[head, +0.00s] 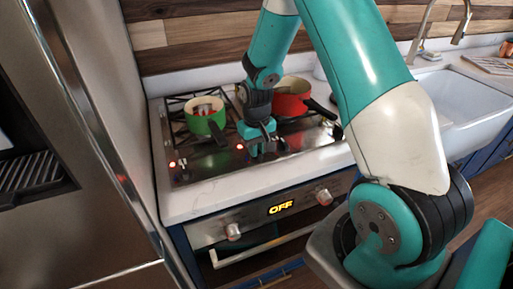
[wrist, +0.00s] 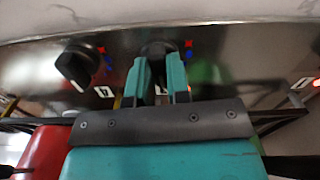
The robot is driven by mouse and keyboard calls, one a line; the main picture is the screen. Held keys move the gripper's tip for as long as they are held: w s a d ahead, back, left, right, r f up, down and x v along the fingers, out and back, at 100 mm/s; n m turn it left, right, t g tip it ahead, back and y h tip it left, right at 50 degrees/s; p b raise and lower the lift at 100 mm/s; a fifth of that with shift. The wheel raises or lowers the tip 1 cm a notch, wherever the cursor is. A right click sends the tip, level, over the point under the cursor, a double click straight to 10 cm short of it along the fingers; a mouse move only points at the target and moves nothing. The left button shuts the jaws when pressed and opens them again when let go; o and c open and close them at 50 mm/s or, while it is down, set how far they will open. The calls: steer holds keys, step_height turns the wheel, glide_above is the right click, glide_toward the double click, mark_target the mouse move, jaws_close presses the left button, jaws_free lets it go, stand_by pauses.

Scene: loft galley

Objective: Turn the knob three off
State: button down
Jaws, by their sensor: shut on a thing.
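The cooktop (head: 205,170) has small dark knobs along its front edge. My gripper (head: 262,148) points down at this front strip, between and in front of the two pots. In the wrist view, my gripper's teal fingers (wrist: 159,80) are closed around a black knob (wrist: 156,47), which is mostly hidden between them. A second black knob (wrist: 78,64) stands free to the left in that view, turned at a slant. Small red and blue marks sit beside both knobs. I cannot read a number on the held knob. A red light (head: 240,147) glows just left of my gripper.
A green pot (head: 205,120) and a red pot (head: 290,100) stand on the burners, their dark handles reaching forward. The oven panel below has two knobs (head: 233,231) and an OFF display (head: 281,208). A tall steel appliance (head: 85,110) stands left; a white sink (head: 470,105) lies right.

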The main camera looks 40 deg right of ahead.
steer(key=shift+m, duration=0.6)
steer(key=c, duration=1.1)
jaws_free()
step_height(320, 180, up, 18)
steer(key=shift+f+b, duration=0.25)
steer(key=shift+b, duration=0.75)
